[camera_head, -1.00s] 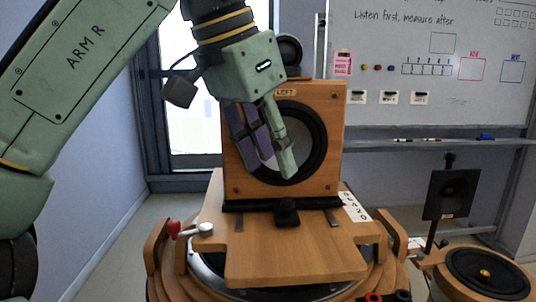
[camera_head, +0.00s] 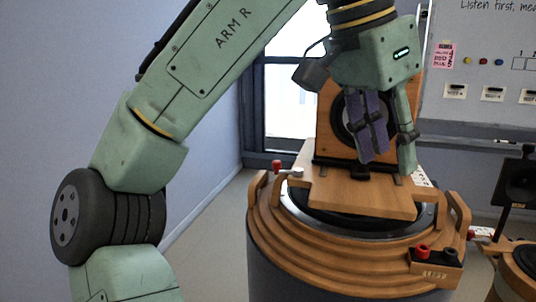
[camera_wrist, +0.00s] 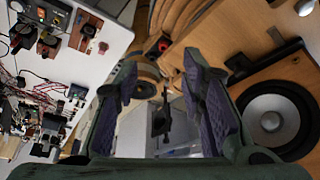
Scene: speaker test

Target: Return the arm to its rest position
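My gripper (camera_head: 389,166) hangs fingers-down in front of the wooden speaker (camera_head: 328,135) in the head view and hides much of its right side. In the wrist view, my gripper's two purple-padded fingers (camera_wrist: 160,95) stand wide apart with nothing between them. The speaker's cone (camera_wrist: 272,120) shows at the right of that view, beside the right finger. My arm reaches from the lower left, up across the picture and down to the gripper.
The speaker stands on a wooden board (camera_head: 350,198) above a round tiered wooden stand (camera_head: 300,240). A small black speaker (camera_head: 520,178) stands at the right. A whiteboard (camera_head: 480,60) is behind. The wrist view shows a white bench (camera_wrist: 85,65) with electronics and wires.

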